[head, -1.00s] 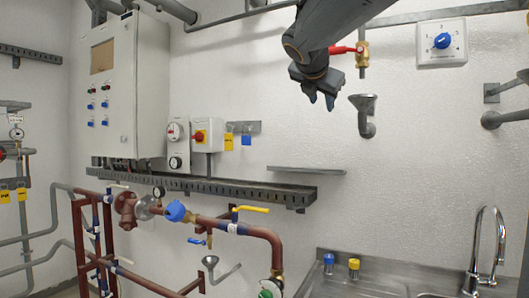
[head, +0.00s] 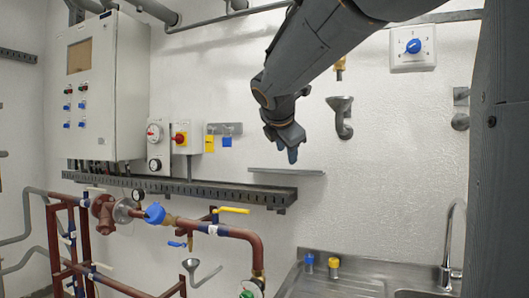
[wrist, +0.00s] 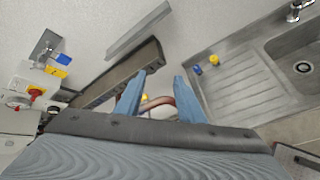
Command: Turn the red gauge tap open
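The brass body of a wall tap (head: 340,68) shows at the upper middle of the head view, just below my arm. Its red lever is hidden behind the arm now. I cannot tell whether this is the gauge tap. A small round gauge (head: 138,195) sits on the brown pipework at the lower left, with no red tap clear beside it. My gripper (head: 288,150) hangs in front of the white wall, left of and below the brass body. In the wrist view its blue fingers (wrist: 159,98) stand apart with nothing between them.
A grey cable tray (head: 185,187) and a thin shelf (head: 286,171) run along the wall below the gripper. A grey funnel (head: 341,112) is to its right. A steel sink (head: 335,278) is at the lower right. Brown pipes (head: 235,232) carry a yellow lever (head: 231,210).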

